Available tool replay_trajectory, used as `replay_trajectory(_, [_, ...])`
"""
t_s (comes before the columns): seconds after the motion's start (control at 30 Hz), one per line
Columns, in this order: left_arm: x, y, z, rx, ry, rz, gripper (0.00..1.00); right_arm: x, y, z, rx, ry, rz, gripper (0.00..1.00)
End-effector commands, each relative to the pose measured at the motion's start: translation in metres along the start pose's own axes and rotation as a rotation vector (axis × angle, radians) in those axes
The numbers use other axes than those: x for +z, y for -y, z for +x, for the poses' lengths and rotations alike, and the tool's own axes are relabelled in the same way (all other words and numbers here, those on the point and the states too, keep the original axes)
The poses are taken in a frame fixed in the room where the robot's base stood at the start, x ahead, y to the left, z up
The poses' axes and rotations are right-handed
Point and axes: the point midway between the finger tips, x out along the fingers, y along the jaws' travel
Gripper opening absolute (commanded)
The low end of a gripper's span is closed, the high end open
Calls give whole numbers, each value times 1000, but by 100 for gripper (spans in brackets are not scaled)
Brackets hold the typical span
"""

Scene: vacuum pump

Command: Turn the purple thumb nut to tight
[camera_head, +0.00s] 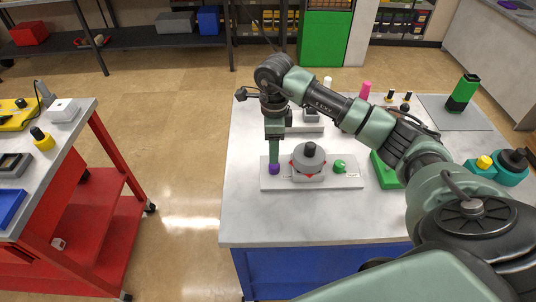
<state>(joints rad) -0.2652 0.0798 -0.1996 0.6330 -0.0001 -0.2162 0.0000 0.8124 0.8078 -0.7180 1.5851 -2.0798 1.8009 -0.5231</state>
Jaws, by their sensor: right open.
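The purple thumb nut (274,169) sits at the left end of a light grey base plate (325,184) on the white table. My right gripper (275,160) points down right above the nut, with its fingers at the nut's top and sides. The jaws are open; the view is too small to tell whether they touch the nut. Beside the nut on the plate stands a grey and red pump body (309,164) with a dark knob, and a green knob (340,166) at the right. My left gripper is not in view.
My right arm spans the table (250,220), partly hiding things behind it. A green block (384,171), a pink bottle (365,90) and a teal device (500,168) stand around. A red cart (95,200) is at the left. The table's front is clear.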

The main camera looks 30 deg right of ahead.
Motion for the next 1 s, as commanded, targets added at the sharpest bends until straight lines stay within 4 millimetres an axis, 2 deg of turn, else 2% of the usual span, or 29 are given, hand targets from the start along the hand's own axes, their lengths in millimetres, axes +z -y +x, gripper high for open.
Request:
replay_trajectory(0.1, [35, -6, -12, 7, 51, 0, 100, 0, -2, 18, 7, -2, 0, 52])
replay_trajectory(0.2, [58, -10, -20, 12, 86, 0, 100, 0, -2, 35, 6, -1, 1, 52])
replay_trajectory(0.27, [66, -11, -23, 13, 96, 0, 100, 1, -2, 43, 6, 1, 0, 52])
replay_trajectory(0.37, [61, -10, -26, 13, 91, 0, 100, 1, -1, 55, 4, 2, 0, 52])
replay_trajectory(0.6, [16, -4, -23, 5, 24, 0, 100, 1, -1, 65, 1, 2, -1, 52])
replay_trajectory(0.73, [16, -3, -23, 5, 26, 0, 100, 1, -1, 65, 1, 2, -1, 52])
replay_trajectory(0.77, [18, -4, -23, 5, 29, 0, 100, 1, -1, 65, 1, 2, -1, 49])
replay_trajectory(0.93, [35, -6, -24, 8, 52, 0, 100, 1, -1, 65, 1, 3, -1, 2])
replay_trajectory(1.0, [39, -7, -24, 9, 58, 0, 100, 1, -1, 65, 1, 3, -1, 0])
